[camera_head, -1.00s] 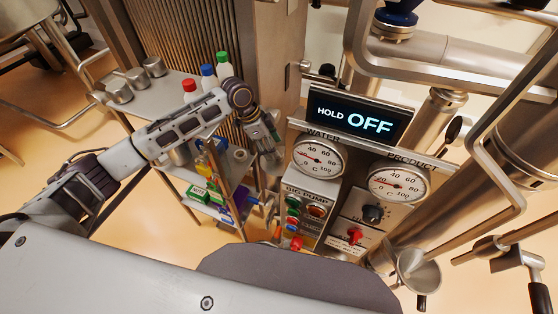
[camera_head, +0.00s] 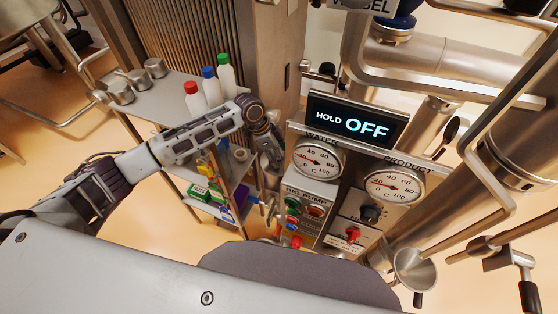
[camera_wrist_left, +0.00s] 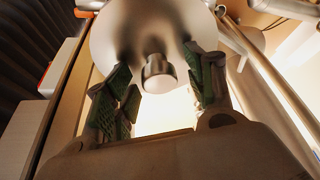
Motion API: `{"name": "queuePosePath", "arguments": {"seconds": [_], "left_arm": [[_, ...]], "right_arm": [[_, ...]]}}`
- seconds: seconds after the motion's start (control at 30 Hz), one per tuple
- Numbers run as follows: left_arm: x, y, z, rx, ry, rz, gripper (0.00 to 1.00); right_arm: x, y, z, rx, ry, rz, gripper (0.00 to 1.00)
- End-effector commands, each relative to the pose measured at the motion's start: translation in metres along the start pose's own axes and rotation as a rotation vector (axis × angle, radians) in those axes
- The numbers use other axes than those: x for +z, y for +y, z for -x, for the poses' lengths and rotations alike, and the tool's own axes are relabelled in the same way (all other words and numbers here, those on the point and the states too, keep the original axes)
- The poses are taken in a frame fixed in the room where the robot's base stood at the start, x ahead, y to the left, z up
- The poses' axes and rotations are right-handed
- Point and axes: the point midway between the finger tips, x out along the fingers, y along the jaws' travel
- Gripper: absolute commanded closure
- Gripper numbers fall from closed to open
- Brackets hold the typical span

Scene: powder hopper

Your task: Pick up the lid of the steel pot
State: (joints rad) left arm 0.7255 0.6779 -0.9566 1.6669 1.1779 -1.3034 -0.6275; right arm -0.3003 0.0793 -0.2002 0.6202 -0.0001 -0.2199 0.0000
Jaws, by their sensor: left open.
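In the left wrist view, a round steel lid (camera_wrist_left: 118,32) fills the upper middle, with a short cylindrical steel knob (camera_wrist_left: 158,72) facing me. My left gripper (camera_wrist_left: 157,88) is open, its green-padded fingers on either side of the knob with gaps between. In the head view, my left gripper (camera_head: 270,152) is between the shelf cart and the control panel. The lid and pot cannot be made out there. My right gripper is not in view.
A steel shelf cart (camera_head: 180,110) holds small steel vessels (camera_head: 137,78) and bottles with red, blue and green caps (camera_head: 208,85). The control panel (camera_head: 310,195) with gauges is close on the gripper's right. Steel pipes (camera_head: 440,90) crowd the right side.

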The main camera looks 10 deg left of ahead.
Motion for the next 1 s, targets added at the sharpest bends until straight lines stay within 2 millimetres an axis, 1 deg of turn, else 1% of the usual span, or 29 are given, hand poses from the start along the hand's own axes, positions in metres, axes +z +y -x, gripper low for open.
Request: {"name": "queuePosePath", "arguments": {"seconds": [0.17, 0.27, 0.6, 1.0], "left_arm": [[0.0002, -0.0001, 0.0002, 0.000, 0.000, 0.000, 0.45], [0.0001, -0.0001, 0.0003, 0.000, 0.000, 0.000, 0.57], [0.0004, 0.0000, 0.0001, 0.000, -0.001, 0.001, 1.00], [-0.0012, -0.0007, 0.0035, -0.001, 0.001, 0.000, 1.00]], "right_arm": [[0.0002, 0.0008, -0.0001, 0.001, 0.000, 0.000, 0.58], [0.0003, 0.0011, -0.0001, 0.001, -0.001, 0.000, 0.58], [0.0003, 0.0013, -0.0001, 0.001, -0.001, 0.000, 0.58], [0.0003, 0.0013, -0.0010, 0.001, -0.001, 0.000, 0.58]]}}
